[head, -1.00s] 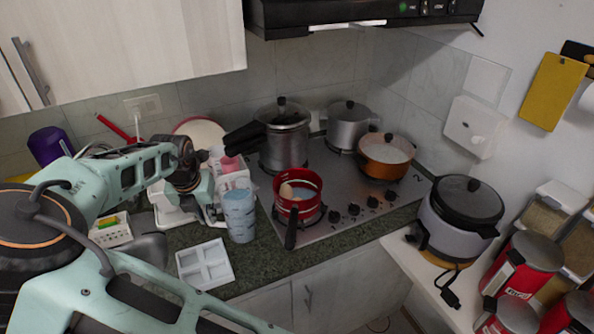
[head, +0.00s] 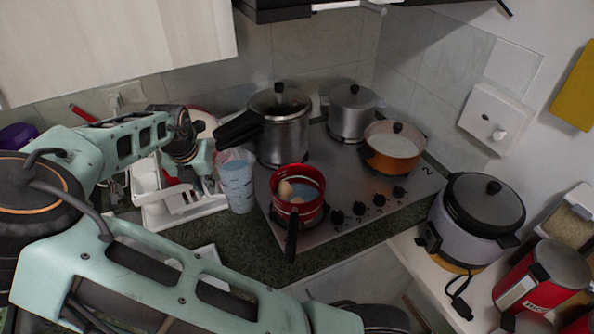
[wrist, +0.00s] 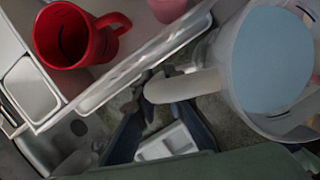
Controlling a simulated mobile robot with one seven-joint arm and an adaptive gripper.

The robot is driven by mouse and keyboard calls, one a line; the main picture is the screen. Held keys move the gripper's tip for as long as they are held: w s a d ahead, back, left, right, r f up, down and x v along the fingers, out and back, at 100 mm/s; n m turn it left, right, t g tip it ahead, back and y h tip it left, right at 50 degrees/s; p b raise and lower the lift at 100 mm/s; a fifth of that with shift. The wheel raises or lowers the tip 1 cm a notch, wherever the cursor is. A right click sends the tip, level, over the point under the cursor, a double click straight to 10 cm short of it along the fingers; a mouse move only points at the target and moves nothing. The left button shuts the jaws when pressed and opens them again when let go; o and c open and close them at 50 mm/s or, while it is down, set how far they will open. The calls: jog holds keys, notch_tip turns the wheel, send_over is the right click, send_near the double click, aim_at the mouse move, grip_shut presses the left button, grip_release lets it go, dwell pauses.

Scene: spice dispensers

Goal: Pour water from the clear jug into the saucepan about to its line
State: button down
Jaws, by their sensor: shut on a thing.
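The clear jug (head: 237,182) with blue-tinted water is left of the hob, close to the red saucepan. In the wrist view the jug (wrist: 272,60) fills the right side, its round water surface facing the camera, its pale handle (wrist: 185,87) pointing left. My gripper (wrist: 157,98) is shut on that handle; in the head view it (head: 213,166) is at the jug's left side. The jug looks upright. The red saucepan (head: 297,206) stands on the front-left burner, black handle toward me. It holds egg-like objects and some blue water; I cannot make out its line.
A pressure cooker (head: 285,140), a steel pot (head: 352,112) and an orange pan (head: 393,150) share the hob. A white rack (head: 165,215) with a red mug (wrist: 75,35) is on the left. A rice cooker (head: 470,225) stands at right.

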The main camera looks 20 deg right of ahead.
aim_at(214, 168)
jog(key=shift+w+d+r, duration=0.1)
jog(key=shift+w, duration=0.15)
jog(key=shift+s+r, duration=0.1)
jog(key=shift+r, duration=0.05)
jog(key=shift+d+r, duration=0.1)
jog(key=shift+d+r+t+y, duration=0.25)
jog(key=shift+r+t+y, duration=0.15)
jog(key=shift+r+y, duration=0.6)
jog(key=d+r+y, duration=0.1)
jog(key=d+r+m+t+y, duration=0.1)
jog(key=shift+s+r+y, duration=0.1)
jog(key=shift+s+y, duration=0.2)
jog(key=shift+s, duration=0.05)
jog(key=shift+a, duration=0.2)
